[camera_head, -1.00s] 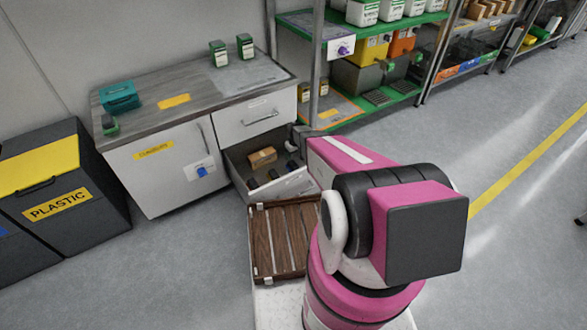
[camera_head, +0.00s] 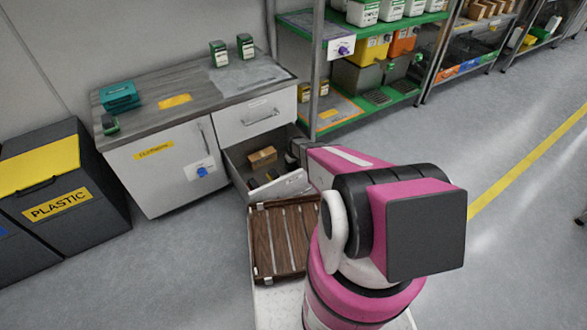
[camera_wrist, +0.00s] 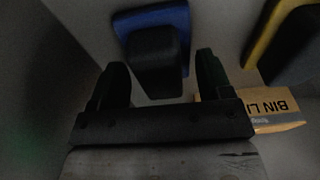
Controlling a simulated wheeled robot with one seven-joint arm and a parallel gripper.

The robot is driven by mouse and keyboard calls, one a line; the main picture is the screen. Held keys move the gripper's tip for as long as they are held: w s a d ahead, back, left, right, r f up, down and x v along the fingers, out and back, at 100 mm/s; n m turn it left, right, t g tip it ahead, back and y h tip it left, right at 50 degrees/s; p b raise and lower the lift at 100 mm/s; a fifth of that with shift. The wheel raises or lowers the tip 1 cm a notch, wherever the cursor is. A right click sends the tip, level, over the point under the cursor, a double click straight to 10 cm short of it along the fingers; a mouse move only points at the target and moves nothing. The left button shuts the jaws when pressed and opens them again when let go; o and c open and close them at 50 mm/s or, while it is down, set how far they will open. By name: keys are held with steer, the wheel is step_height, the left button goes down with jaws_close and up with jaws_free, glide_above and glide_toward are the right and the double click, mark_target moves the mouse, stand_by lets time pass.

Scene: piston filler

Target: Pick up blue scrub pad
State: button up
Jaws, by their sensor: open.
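The blue scrub pad (camera_wrist: 150,17) lies in the upper middle of the wrist view, with a black handle block on it. My gripper (camera_wrist: 162,70) is open, its two dark fingers on either side of the handle's near end in the picture. Whether they touch the handle I cannot tell. In the head view, my arm's end reaches into the open lower drawer (camera_head: 284,187), and I cannot make out the blue pad there.
A yellow pad (camera_wrist: 262,38) with a black top lies right of the blue one. A box lettered "BIN LI" (camera_wrist: 270,103) is close to the right finger. The drawer's walls surround these things. A wooden slatted rack (camera_head: 284,240) is in front of the drawer.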

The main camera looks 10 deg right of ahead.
steer(key=shift+f, duration=0.15)
steer(key=c, duration=1.1)
step_height(320, 180, up, 10)
